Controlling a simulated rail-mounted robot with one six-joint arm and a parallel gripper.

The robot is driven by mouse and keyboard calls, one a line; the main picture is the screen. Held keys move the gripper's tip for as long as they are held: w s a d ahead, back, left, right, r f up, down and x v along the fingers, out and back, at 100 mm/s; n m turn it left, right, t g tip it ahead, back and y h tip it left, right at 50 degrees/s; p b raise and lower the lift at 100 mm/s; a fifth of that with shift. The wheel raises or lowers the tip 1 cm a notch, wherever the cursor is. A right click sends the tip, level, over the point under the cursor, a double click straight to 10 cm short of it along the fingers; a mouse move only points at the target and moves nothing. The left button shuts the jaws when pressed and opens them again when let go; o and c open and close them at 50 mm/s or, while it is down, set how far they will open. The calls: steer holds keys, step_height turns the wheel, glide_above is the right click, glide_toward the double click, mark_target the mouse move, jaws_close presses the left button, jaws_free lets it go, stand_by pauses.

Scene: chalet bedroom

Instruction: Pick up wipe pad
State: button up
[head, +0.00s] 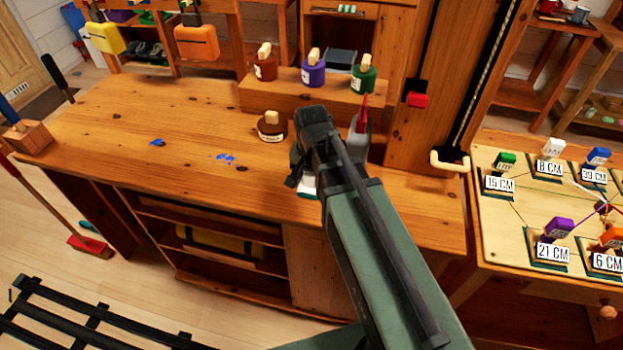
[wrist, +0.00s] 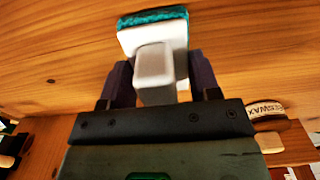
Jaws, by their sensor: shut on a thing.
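The wipe pad (wrist: 150,38) is a white block with a grey handle and a teal, rough-looking underside. In the wrist view my gripper (wrist: 158,80) is shut on its handle, with a dark finger on each side. In the head view my gripper (head: 303,172) is over the right part of the wooden workbench, mostly behind my arm. A small white part of the pad (head: 308,189) shows below it. I cannot tell whether the pad touches the bench top.
Blue smears (head: 226,158) mark the workbench top (head: 120,115). A brown pot (head: 271,127) stands left of my gripper, near a raised shelf (head: 300,92) with several labelled jars. A wooden block (head: 28,137) is at the left end.

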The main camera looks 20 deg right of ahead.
step_height(320, 180, up, 20)
steer(key=p, duration=2)
